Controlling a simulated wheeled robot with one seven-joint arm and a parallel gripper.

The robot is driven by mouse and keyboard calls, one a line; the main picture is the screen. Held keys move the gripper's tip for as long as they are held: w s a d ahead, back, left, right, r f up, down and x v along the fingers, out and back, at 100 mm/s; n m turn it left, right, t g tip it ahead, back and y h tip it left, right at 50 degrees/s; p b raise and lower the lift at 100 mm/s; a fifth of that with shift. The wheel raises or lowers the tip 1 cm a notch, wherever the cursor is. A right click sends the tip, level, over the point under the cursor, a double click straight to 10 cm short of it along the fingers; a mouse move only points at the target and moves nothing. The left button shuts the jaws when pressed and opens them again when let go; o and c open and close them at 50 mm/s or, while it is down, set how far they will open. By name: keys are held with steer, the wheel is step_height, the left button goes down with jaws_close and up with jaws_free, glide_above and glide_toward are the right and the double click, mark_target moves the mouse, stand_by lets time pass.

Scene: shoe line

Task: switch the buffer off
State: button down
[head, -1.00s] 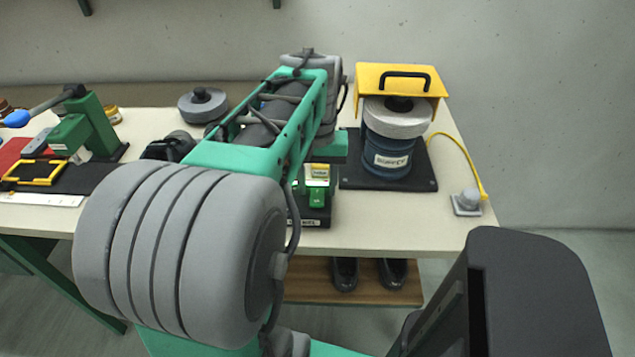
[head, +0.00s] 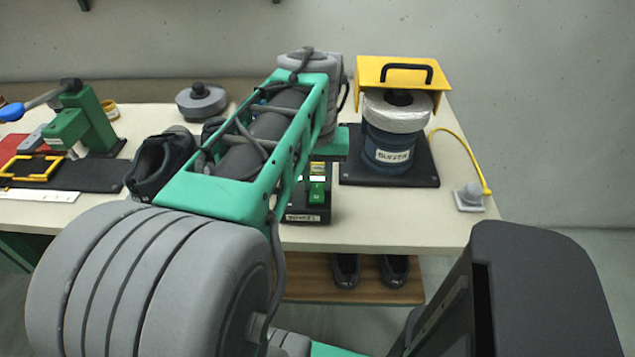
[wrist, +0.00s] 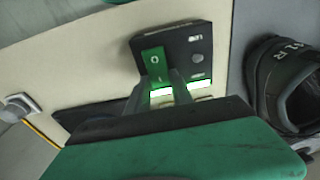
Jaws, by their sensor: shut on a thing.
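The buffer (head: 390,150) is a blue drum with a pale pad on top, under a yellow guard (head: 400,72), at the back right of the bench. Its label reads BUFFER. A dark switch box (head: 305,212) with a green switch (head: 317,192) stands left of it; its front label is too small to read surely. In the wrist view the green switch (wrist: 155,63) bears a 0 mark. My gripper (wrist: 165,84) is closed at the near end of this switch and appears to grip it. The contact is partly hidden. In the head view my arm hides the fingers.
A dark shoe (head: 155,165) stands left of my forearm, and also right of the box in the wrist view (wrist: 290,90). A yellow cable (head: 465,155) runs to a grey fitting (head: 469,197) at the bench's right edge. A green press (head: 85,125) stands left.

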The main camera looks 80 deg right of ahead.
mark_target(316, 197)
steer(key=shift+s+a+f+h+b, duration=0.1)
steer(key=shift+a+h+b, duration=0.05)
steer(key=shift+h+b, duration=0.4)
steer(key=shift+a+f+h+b, duration=0.1)
steer(key=shift+h+b, duration=0.35)
steer(key=shift+b, duration=0.1)
steer(key=shift+r+t+h, duration=0.3)
steer(key=shift+r, duration=0.05)
steer(key=c, duration=1.1)
jaws_free()
steer(key=p+v, duration=0.1)
steer(key=v, duration=0.7)
steer(key=shift+p, duration=0.35)
steer(key=shift+f, duration=0.1)
